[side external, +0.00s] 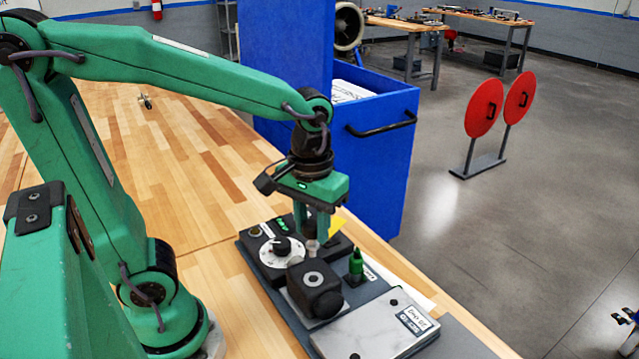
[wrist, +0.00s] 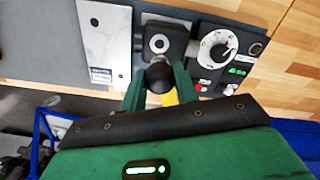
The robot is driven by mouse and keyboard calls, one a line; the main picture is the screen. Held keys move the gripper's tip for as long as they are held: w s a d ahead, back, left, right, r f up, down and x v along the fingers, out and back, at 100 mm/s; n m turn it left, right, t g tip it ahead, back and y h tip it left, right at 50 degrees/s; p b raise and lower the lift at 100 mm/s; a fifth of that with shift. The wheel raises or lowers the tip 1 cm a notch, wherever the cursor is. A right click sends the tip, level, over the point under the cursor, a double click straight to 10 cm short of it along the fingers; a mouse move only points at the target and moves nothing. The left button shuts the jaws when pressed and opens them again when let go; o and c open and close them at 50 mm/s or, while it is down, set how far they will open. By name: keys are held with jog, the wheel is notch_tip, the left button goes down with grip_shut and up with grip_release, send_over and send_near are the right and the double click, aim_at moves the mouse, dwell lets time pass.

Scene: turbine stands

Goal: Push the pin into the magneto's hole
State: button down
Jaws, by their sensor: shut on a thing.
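The magneto (side external: 314,303) is a black block on the dark board, with a grey ring around the hole on its top face. It also shows in the wrist view (wrist: 173,34), just beyond my fingertips. My gripper (side external: 311,236) points down behind the magneto. In the wrist view its green fingers (wrist: 160,80) are shut on the pin, whose dark round head (wrist: 158,74) shows between them. In the side view a small greyish piece (side external: 312,248) shows below the fingers, beside the magneto and apart from the ringed hole. The pin's lower end is hidden.
A dial (side external: 281,251) with a black knob sits left of the magneto. A small green pointed piece (side external: 356,264) stands to the right. A silver labelled plate (side external: 375,326) lies in front. A blue cabinet (side external: 375,150) stands behind.

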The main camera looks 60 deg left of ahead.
aim_at(313, 247)
jog(key=shift+f, duration=0.15)
jog(key=shift+f, duration=2.15)
jog(key=shift+s+f, duration=0.1)
jog(key=shift+f, duration=1.95)
dwell(0.9)
jog(key=c, duration=1)
grip_release()
jog(key=shift+o, duration=0.9)
jog(key=shift+r, duration=0.1)
jog(key=shift+r, duration=0.15)
jog(key=shift+r, duration=3.4)
